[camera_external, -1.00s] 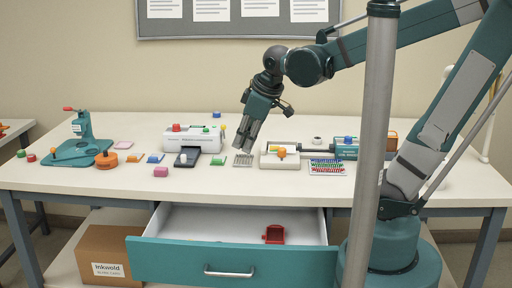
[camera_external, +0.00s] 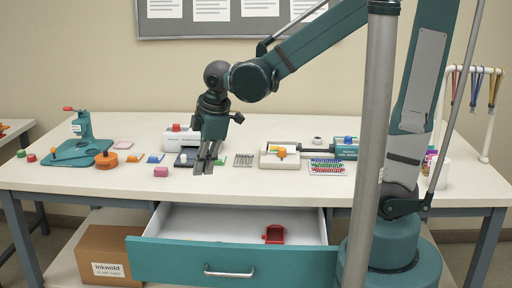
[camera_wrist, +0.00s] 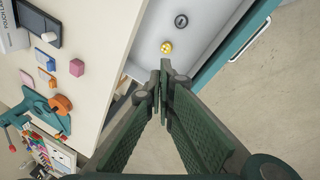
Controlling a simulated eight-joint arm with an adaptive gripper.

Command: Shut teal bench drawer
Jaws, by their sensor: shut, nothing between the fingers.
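The teal bench drawer (camera_external: 170,262) stands pulled well out from under the bench top, with its pale inside showing. Its silver bar handle (camera_external: 228,270) is on the front panel. In the wrist view, part of the teal drawer front (camera_wrist: 222,58) and the handle (camera_wrist: 250,39) show at upper right. My gripper (camera_external: 205,172) is shut and empty, pointing down near the front edge of the bench top, above and behind the drawer front. It does not touch the handle. Its fingers also show in the wrist view (camera_wrist: 164,72).
A pink block (camera_external: 161,172) is on the bench, left of my gripper. A grey post (camera_external: 368,150) stands in front at right. The floor before the drawer looks clear.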

